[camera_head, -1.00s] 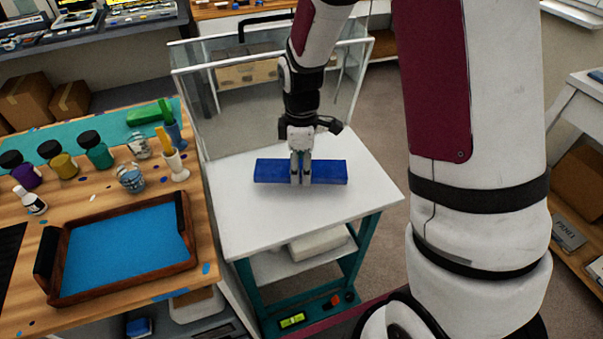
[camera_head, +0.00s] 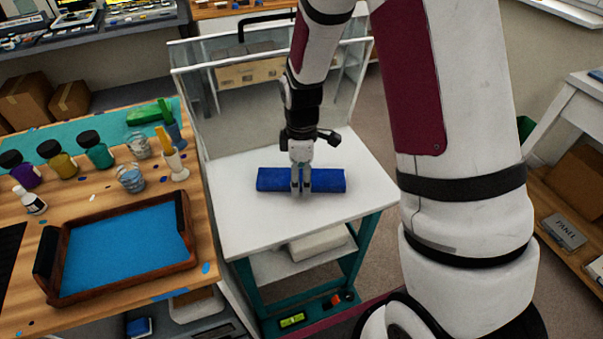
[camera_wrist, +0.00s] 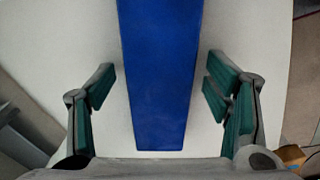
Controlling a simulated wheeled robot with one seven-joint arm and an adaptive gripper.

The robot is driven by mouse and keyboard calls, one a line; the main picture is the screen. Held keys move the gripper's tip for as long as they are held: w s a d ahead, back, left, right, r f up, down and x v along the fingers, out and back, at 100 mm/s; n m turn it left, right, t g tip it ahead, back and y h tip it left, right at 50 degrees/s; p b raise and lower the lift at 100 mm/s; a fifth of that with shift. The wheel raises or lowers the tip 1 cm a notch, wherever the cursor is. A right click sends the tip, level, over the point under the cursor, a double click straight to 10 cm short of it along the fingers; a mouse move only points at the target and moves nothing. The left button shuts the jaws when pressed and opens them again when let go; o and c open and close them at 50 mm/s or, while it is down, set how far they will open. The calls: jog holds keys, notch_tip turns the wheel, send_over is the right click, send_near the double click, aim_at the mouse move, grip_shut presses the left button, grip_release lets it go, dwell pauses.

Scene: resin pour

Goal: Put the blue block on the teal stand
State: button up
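The long blue block (camera_head: 328,180) lies flat on the white top of the teal stand (camera_head: 265,218), near the middle. My gripper (camera_head: 301,190) points down over the block, its fingers around the block's middle in the head view. In the wrist view my gripper (camera_wrist: 160,100) is open, with one teal-padded finger on each side of the blue block (camera_wrist: 160,75). A gap shows between the block and each finger. The block's far end runs out of the wrist view.
A wooden workbench (camera_head: 100,196) stands left of the stand, with a blue-lined tray (camera_head: 125,250), paint jars and cups. Clear panels (camera_head: 185,110) rise behind the stand's top. The white top is otherwise bare around the block. A shelf unit (camera_head: 580,210) stands at the right.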

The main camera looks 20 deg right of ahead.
notch_tip(320, 180, up, 12)
jog(key=s+r+m+t, duration=0.2)
jog(key=s+r+m, duration=0.5)
jog(key=s+r, duration=0.45)
jog(key=s+r+m+t, duration=0.1)
jog(key=s+m, duration=0.2)
jog(key=s, duration=0.3)
jog(key=s+r+m, duration=0.2)
jog(key=s+m, duration=0.1)
jog(key=s, duration=0.3)
jog(key=shift+s+d+r+m+t, duration=0.2)
jog(key=shift+s+r+m+t, duration=0.1)
jog(key=shift+s+t, duration=0.1)
jog(key=shift+r+p, duration=0.8)
jog(key=shift+p, duration=0.05)
